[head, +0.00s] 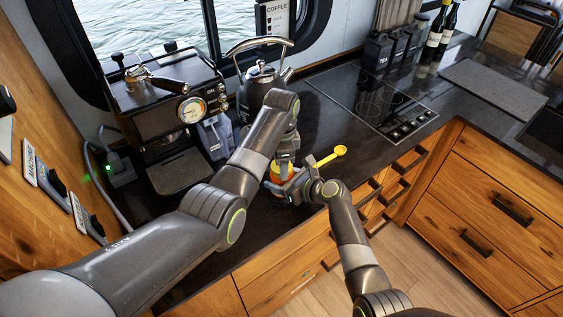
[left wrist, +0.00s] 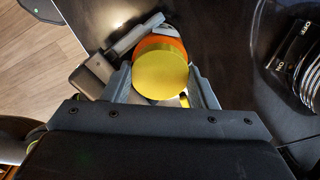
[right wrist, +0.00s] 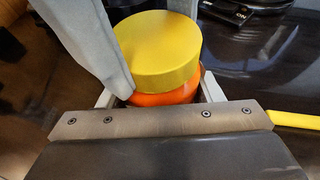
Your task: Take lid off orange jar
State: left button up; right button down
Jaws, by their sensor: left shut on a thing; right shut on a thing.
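The orange jar (head: 276,179) stands near the counter's front edge, with its yellow lid (right wrist: 160,50) on top. In the left wrist view the round lid (left wrist: 160,75) lies between the fingers of my left gripper (left wrist: 162,88), which is shut on it from above. My right gripper (right wrist: 160,93) is shut around the orange jar body (right wrist: 165,97), below the lid. In the right wrist view the lid sits directly above the orange body, and I see no clear gap. The arms hide much of the jar in the head view.
A yellow scoop (head: 339,151) is just right of the jar; its handle (right wrist: 297,119) shows in the right wrist view. Behind stand the espresso machine (head: 165,105) and kettle (head: 262,80). The cooktop (head: 370,100) lies at the back right.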

pick_arm(q)
jog(key=shift+r+n, duration=0.1)
jog(key=shift+n, duration=0.7)
jog(key=o, duration=1.1)
jog(key=shift+c, duration=0.2)
jog(key=shift+d, duration=0.1)
jog(key=shift+s, duration=0.1)
